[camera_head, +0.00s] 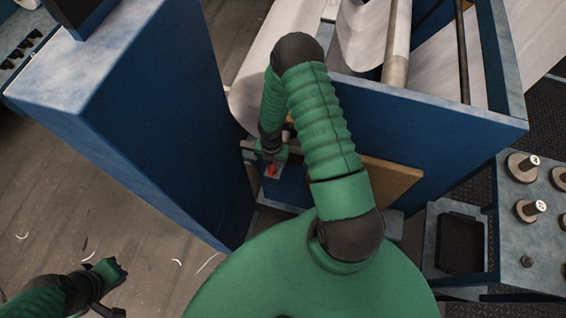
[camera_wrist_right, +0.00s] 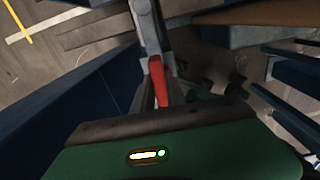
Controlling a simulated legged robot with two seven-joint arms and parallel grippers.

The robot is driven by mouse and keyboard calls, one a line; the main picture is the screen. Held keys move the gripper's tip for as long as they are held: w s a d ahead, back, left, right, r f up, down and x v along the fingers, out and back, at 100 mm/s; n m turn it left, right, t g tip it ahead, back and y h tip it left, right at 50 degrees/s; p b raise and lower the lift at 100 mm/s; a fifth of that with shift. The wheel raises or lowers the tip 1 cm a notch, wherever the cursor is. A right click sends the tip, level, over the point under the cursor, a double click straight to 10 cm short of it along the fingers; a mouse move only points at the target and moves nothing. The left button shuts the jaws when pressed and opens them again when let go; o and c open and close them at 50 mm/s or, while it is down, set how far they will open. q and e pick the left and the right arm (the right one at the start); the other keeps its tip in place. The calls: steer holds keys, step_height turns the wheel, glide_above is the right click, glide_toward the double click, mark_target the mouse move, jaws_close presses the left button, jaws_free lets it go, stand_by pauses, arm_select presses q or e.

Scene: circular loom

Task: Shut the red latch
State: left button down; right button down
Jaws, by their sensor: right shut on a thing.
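The red latch (camera_head: 271,170) is a small red lever low on the blue machine frame, in the gap beside the tall blue cabinet. In the right wrist view the red latch (camera_wrist_right: 158,80) stands lengthwise against grey metal parts. My right gripper (camera_head: 269,158) reaches down into this gap and is shut on the red latch. My arm and gripper hide part of the latch's mount, and I cannot tell the latch's exact angle. My left gripper (camera_head: 108,283) hangs over the floor at the lower left, away from the latch; its jaw opening is unclear.
The tall blue cabinet (camera_head: 160,120) stands close on the left of my right arm. The blue loom frame (camera_head: 440,125) with white fabric (camera_head: 365,35) is on the right. A side table (camera_head: 520,255) with metal spools stands at the far right. The floor (camera_head: 150,270) at lower left is mostly open.

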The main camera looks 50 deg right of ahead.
steer(key=c, duration=1.7)
jaws_free()
steer(key=shift+w+d, duration=0.1)
steer(key=shift+d, duration=0.05)
steer(key=o, duration=0.3)
steer(key=shift+o, duration=0.2)
step_height(320, 180, up, 7)
steer(key=p, duration=0.7)
steer(key=shift+r, duration=0.2)
steer(key=shift+f, duration=0.2)
